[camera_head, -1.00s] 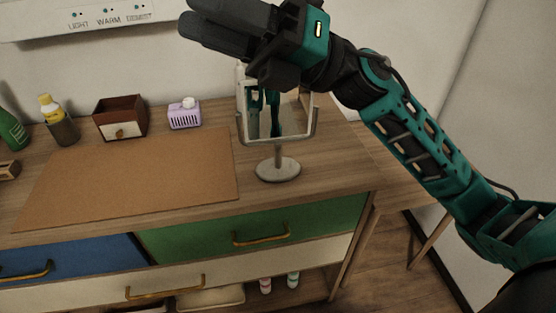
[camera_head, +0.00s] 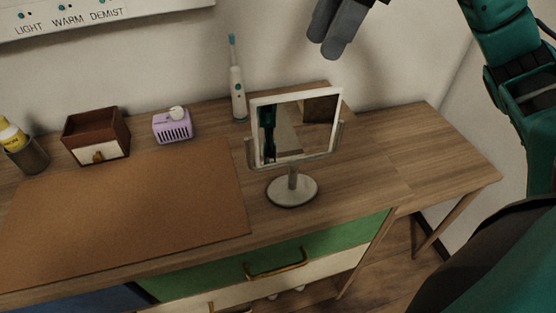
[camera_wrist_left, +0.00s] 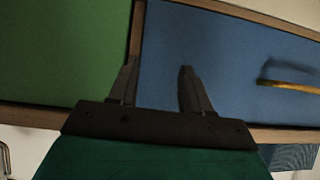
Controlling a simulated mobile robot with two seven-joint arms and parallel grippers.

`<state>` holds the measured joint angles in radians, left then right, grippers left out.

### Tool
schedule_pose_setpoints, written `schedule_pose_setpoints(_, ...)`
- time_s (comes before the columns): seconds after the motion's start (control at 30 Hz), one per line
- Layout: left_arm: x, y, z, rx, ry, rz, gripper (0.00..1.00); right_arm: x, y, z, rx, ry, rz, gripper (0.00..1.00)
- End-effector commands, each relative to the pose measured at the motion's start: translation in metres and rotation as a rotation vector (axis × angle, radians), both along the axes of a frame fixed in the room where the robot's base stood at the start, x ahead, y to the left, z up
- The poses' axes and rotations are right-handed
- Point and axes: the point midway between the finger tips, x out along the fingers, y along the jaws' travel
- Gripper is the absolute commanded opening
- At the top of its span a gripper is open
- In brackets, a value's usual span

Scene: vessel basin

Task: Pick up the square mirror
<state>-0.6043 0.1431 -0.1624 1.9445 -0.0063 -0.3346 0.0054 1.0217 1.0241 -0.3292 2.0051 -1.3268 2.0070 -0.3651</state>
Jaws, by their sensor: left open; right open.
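The square mirror (camera_head: 296,128) stands upright on a round white base (camera_head: 292,190) at the right part of the wooden dresser top, held in a U-shaped frame. Its glass reflects a teal and dark shape. My right gripper (camera_head: 335,35) shows at the top edge of the head view, above and behind the mirror in the picture, apart from it and empty. My left gripper (camera_wrist_left: 158,85) is open and empty in the left wrist view, in front of the green and blue drawer fronts. It is not in the head view.
An electric toothbrush (camera_head: 237,85) stands behind the mirror to the left. A purple box (camera_head: 173,127), a small brown drawer box (camera_head: 97,138) and a cup with a yellow bottle (camera_head: 24,150) stand along the back. A brown mat (camera_head: 120,215) covers the left top. Right of the mirror is clear.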

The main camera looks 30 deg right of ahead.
Motion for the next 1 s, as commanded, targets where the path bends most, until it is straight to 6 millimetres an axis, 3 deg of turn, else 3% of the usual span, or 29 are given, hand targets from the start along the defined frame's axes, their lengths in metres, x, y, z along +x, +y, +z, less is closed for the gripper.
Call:
schedule_pose_setpoints(0.4,-0.014,0.000,-0.019,0.002,0.036,0.000,0.49,0.005,0.023,-0.061,-0.003,0.005,0.002,0.41)
schedule_pose_setpoints(0.67,-0.014,0.000,-0.020,0.002,0.035,0.000,0.49,0.006,0.031,-0.079,-0.001,0.004,0.002,0.41)
schedule_pose_setpoints(1.0,-0.009,0.000,-0.017,0.001,0.024,0.000,0.49,0.008,0.046,-0.118,-0.001,0.003,0.001,0.41)
